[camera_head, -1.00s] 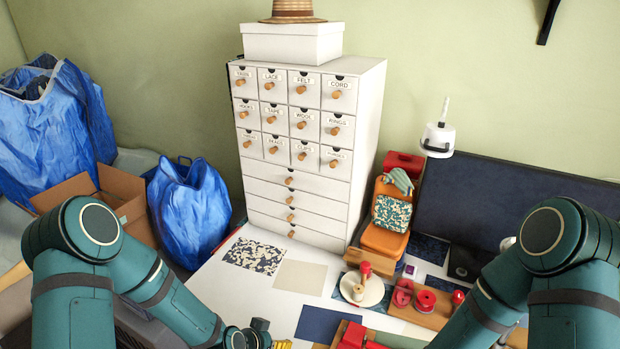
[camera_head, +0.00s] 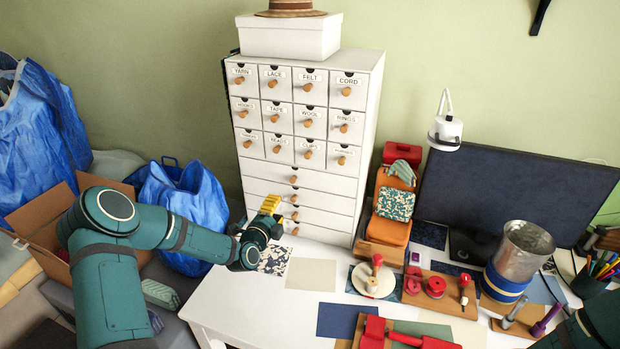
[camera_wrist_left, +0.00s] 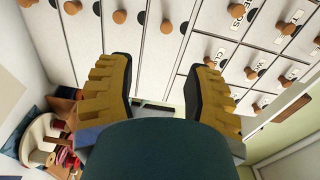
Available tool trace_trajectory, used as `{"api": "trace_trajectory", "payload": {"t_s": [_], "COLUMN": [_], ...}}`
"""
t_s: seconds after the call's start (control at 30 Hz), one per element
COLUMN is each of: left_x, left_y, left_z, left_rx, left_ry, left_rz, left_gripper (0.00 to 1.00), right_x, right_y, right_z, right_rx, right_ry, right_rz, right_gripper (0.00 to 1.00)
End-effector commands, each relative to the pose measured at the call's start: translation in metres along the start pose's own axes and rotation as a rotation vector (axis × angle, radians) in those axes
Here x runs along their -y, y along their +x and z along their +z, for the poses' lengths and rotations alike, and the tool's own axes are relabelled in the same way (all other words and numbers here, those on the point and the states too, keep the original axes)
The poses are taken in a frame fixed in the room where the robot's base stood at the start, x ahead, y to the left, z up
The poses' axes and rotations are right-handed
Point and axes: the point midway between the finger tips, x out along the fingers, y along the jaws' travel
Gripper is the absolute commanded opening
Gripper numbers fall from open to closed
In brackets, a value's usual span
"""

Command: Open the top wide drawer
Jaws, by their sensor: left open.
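The white drawer cabinet (camera_head: 330,185) stands against the wall, with rows of small labelled drawers above several wide ones. The top wide drawer (camera_head: 320,181) lies just under the small drawers and is shut; its round wooden knob (camera_head: 293,179) shows. My left gripper (camera_head: 271,201) is open and empty in front of the wide drawers, its yellow fingers pointing at the cabinet. In the left wrist view the fingertips (camera_wrist_left: 160,66) are apart, and the top wide drawer's knob (camera_wrist_left: 166,26) sits beyond them, untouched. My right gripper is out of view.
Orange boxes (camera_head: 388,229) stand close at the cabinet's right. Blue bags (camera_head: 190,205) and a cardboard box (camera_head: 45,220) are at left.

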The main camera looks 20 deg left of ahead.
Motion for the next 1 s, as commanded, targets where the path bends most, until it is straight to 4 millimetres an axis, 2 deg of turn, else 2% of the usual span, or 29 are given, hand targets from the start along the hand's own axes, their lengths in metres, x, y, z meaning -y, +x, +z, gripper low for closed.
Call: {"api": "trace_trajectory", "payload": {"t_s": [0.1, 0.27, 0.8, 1.0], "left_x": [0.007, 0.008, 0.010, 0.010], "left_y": [0.002, 0.014, 0.106, 0.129], "left_z": [0.009, 0.009, 0.011, 0.010], "left_rx": [0.014, 0.015, 0.016, 0.014], "left_ry": [0.047, 0.053, 0.049, 0.051], "left_rz": [-0.025, -0.030, -0.029, -0.028], "left_gripper": [0.51, 0.51, 0.51, 0.51], "right_x": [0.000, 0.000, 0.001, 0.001], "right_y": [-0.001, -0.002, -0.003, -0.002], "right_z": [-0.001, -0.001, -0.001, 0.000], "right_rx": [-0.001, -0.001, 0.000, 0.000], "right_ry": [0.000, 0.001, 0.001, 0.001], "right_rz": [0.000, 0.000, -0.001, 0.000], "right_gripper": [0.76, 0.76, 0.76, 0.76]}}
